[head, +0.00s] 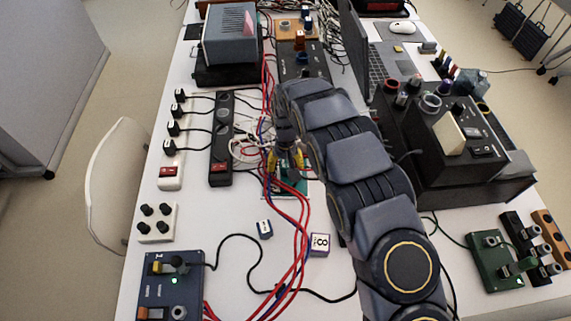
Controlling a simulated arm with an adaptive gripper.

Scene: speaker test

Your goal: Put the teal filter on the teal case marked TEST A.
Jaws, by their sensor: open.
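My gripper (286,158) points down over the middle of the table, above a small green board (288,187) and among red and blue wires. It is open; my arm hides part of the area to its right. I cannot make out a teal filter or a TEST A marking at this size. A dark blue-teal box (170,288) with a lit green lamp stands at the lower left, with a yellow-and-black part on top.
A black power strip (220,165) with plugged cables and a white knob box (157,222) stand at the left. A grey instrument (231,35) is at the back. A laptop (375,60) and black equipment (470,130) stand at the right. Loose red cables cross the table.

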